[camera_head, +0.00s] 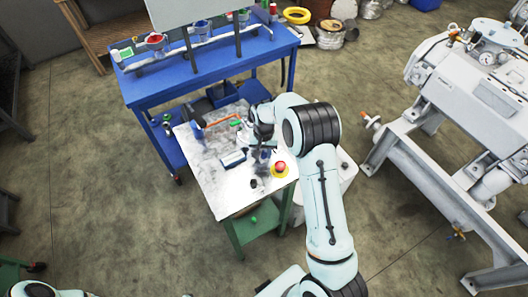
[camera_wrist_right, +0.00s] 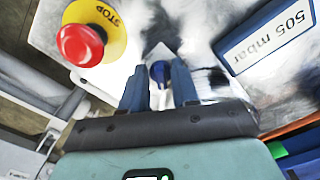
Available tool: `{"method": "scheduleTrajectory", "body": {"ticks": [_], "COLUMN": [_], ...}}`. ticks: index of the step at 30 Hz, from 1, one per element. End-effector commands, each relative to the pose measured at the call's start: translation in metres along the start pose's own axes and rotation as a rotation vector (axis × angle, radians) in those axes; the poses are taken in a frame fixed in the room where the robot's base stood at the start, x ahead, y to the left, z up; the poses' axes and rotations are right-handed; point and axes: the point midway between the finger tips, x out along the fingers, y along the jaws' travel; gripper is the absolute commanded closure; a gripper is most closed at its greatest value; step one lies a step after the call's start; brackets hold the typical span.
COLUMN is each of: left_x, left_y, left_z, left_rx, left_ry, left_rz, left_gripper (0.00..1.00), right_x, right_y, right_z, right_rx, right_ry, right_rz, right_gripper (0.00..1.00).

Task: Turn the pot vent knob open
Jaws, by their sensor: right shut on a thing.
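A small dark blue knob (camera_wrist_right: 160,71) shows in the right wrist view, between the tips of my two blue fingers. My right gripper (camera_wrist_right: 159,82) is shut on this knob. In the head view my right gripper (camera_head: 263,155) reaches down over the metal-topped table, and the knob is hidden or too small to make out there. The pot itself is not clearly shown; bright reflective metal surrounds the knob in the wrist view. My left gripper is out of view.
A red stop button (camera_head: 280,168) on a yellow disc sits close to my right gripper. A display (camera_wrist_right: 270,40) reading 505 mbar is on the other side. The table (camera_head: 215,190) stands by a blue workbench (camera_head: 140,90). A large grey machine (camera_head: 470,80) is at right.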

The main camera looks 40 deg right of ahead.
Motion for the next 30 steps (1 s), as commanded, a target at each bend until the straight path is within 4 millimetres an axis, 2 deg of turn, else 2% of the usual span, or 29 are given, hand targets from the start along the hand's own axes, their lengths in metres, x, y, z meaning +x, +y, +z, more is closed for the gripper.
{"method": "scheduleTrajectory", "body": {"ticks": [19, 20, 21, 22, 30], "left_x": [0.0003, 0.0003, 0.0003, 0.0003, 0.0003], "left_y": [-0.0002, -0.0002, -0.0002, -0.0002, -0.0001], "left_z": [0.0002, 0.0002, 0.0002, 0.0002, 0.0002], "left_rx": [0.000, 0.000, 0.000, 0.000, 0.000], "left_ry": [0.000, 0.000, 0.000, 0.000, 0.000], "left_rz": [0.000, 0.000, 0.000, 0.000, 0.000], "left_gripper": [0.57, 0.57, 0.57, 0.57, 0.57], "right_x": [-0.0012, -0.0012, -0.0012, -0.0011, -0.0009], "right_y": [-0.0007, -0.0007, -0.0007, -0.0007, -0.0011], "right_z": [-0.0007, -0.0007, -0.0007, -0.0007, -0.0006], "right_rx": [0.062, 0.062, 0.062, 0.061, 0.054], "right_ry": [0.001, 0.001, 0.002, 0.001, 0.002], "right_rz": [-0.001, -0.001, -0.001, -0.001, -0.002], "right_gripper": [1.00, 0.64, 0.51, 0.48, 0.48]}}
